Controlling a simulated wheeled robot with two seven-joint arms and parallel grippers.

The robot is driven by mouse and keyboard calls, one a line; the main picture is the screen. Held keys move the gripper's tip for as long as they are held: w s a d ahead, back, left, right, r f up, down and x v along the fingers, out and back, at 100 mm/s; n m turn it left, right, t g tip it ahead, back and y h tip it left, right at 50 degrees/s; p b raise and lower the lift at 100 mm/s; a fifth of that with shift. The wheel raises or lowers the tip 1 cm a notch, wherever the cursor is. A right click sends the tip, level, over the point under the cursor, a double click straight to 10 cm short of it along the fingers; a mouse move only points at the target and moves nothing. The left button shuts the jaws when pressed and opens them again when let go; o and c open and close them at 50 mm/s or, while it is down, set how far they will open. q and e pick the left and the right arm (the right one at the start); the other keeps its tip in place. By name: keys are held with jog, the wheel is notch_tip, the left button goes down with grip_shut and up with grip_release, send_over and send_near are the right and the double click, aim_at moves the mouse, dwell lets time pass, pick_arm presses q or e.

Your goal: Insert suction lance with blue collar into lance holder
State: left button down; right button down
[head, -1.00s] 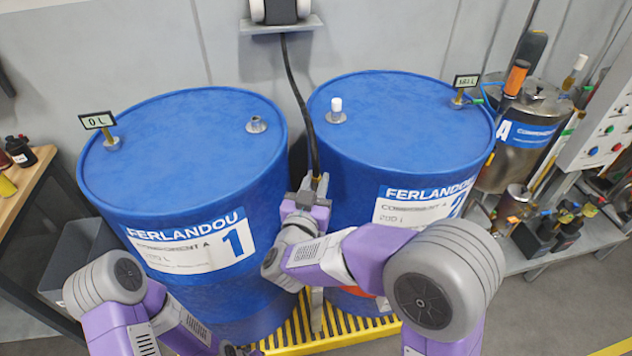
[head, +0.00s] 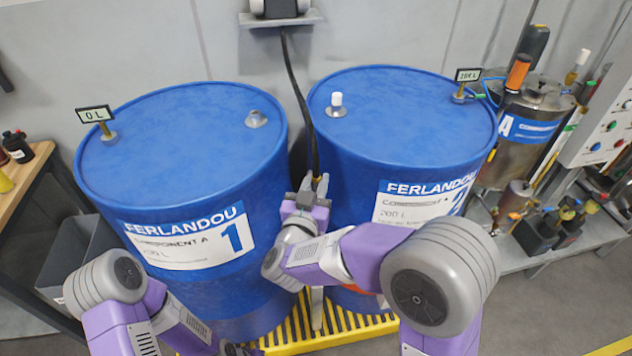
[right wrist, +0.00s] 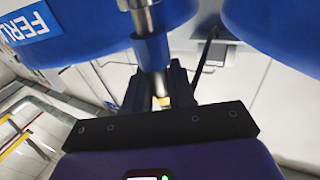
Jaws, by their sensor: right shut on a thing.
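My right gripper (head: 314,187) is low in the gap between the two blue drums in the head view. In the right wrist view its jaws (right wrist: 158,85) are shut on the suction lance, a metal tube (right wrist: 147,18) with a blue collar (right wrist: 153,52). A grey upright length (head: 316,308), probably the lance's lower part, shows below my right forearm, in front of the yellow grating. A black hose (head: 296,88) runs down behind the gripper. I cannot make out the lance holder.
Drum 1 (head: 180,135) with a 0 L sign stands left, and drum 2 (head: 410,115) with a white cap (head: 336,99) right. They stand close on either side of my right gripper. A steel tank (head: 530,112) and shelf are right, a wooden bench (head: 30,185) left.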

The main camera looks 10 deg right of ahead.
jog(key=shift+f+b, duration=0.65)
jog(key=shift+f, duration=0.2)
jog(key=c, duration=0.9)
grip_release()
jog(key=shift+o, duration=0.2)
jog(key=p+v, duration=0.1)
jog(key=v, duration=0.6)
jog(key=shift+s, duration=0.3)
jog(key=shift+a+f, duration=0.1)
